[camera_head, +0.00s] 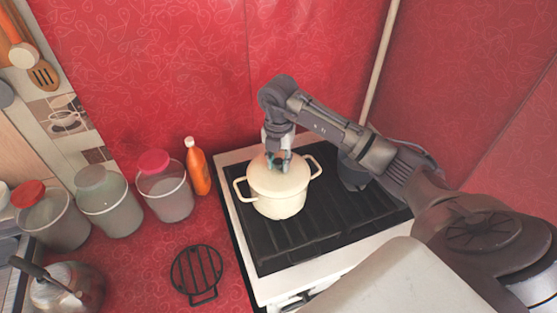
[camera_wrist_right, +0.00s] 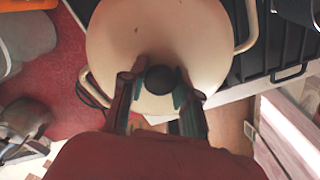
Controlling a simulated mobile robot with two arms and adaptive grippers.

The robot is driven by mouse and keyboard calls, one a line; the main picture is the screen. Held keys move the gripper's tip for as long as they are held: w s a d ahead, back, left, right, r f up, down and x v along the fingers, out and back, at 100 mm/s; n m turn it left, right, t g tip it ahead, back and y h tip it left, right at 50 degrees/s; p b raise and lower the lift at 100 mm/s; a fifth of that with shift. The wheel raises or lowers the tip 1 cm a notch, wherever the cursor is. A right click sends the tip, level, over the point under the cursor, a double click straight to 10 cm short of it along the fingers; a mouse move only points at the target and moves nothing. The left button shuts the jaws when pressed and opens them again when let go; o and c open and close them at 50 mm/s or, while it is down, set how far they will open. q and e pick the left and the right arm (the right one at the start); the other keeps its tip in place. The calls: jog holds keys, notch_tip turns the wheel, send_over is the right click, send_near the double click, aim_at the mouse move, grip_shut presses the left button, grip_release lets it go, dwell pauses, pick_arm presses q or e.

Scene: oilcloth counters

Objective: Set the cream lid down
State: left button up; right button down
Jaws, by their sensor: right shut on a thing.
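The cream lid (camera_head: 262,178) sits over the cream pot (camera_head: 279,203) on the black stove top, and no clear gap shows between them in the head view. My right gripper (camera_head: 279,160) is above the pot, pointing down, and shut on the lid's dark knob. In the right wrist view the round lid (camera_wrist_right: 160,35) fills the upper middle, with the knob (camera_wrist_right: 160,79) between the two fingers of my right gripper (camera_wrist_right: 158,88). The pot's side handles (camera_wrist_right: 246,25) show past the lid. My left gripper is not in view.
The stove (camera_head: 345,222) has free room right of the pot, with a dark object (camera_head: 352,172) at its back. An orange bottle (camera_head: 198,168), several lidded containers (camera_head: 165,190), a black trivet (camera_head: 197,272) and a kettle (camera_head: 68,288) stand to the left.

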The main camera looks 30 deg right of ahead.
aim_at(278, 161)
jog(key=c, duration=0.8)
grip_release()
jog(key=shift+f, duration=0.1)
jog(key=shift+c, duration=0.2)
jog(key=shift+r, duration=0.25)
notch_tip(278, 161, up, 6)
jog(key=shift+w+r+b, duration=0.1)
jog(key=shift+r+b, duration=0.05)
jog(key=shift+b, duration=1.05)
jog(key=shift+r, duration=2.75)
